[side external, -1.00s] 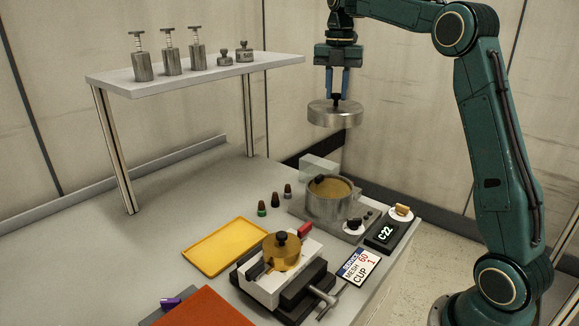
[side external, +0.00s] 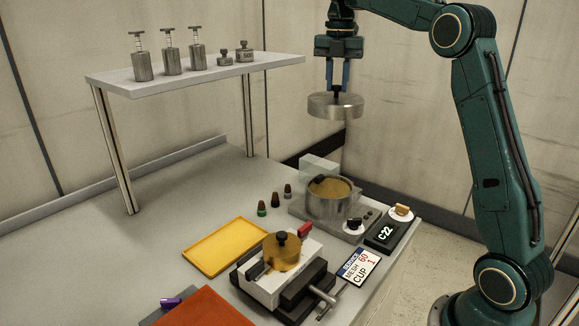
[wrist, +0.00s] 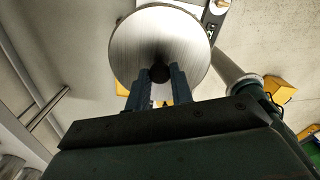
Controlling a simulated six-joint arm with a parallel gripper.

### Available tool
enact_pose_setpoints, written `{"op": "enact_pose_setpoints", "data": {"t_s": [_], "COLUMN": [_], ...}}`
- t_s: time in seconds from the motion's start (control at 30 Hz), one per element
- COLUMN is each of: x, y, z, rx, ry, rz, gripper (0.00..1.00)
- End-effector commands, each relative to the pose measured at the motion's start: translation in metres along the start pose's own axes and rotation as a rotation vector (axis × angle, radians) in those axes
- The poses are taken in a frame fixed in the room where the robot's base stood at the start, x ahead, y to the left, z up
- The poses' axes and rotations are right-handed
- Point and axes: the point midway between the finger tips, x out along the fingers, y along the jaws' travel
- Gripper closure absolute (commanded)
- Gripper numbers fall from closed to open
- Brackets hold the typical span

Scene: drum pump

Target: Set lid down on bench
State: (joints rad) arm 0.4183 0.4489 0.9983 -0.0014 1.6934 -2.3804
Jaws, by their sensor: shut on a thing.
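The lid (side external: 336,107) is a round, brushed-metal disc with a dark knob on top. My gripper (side external: 337,90) is shut on that knob and holds the lid level in the air, well above the bench. In the wrist view the lid (wrist: 158,40) fills the upper middle, with the fingertips of my gripper (wrist: 160,78) on either side of the knob. The open metal pot (side external: 328,206) with tan contents stands below on a grey base. The bench (side external: 130,250) is a grey surface.
A shelf (side external: 200,72) with several metal weights stands at the back left. A yellow tray (side external: 225,248), a vise (side external: 278,280) holding a brass part, several small dark-topped pieces (side external: 275,199) and a red-orange panel (side external: 205,308) occupy the bench. The left bench area is clear.

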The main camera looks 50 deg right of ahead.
Motion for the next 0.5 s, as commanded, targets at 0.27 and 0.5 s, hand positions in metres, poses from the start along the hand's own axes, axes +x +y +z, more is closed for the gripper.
{"op": "enact_pose_setpoints", "data": {"t_s": [0.27, 0.5], "x": [-0.0096, -0.0097], "y": [0.0000, 0.0006], "z": [0.0000, -0.0004], "rx": [0.000, -0.001], "ry": [-0.001, 0.000], "rz": [0.001, 0.000], "gripper": [1.00, 1.00]}}
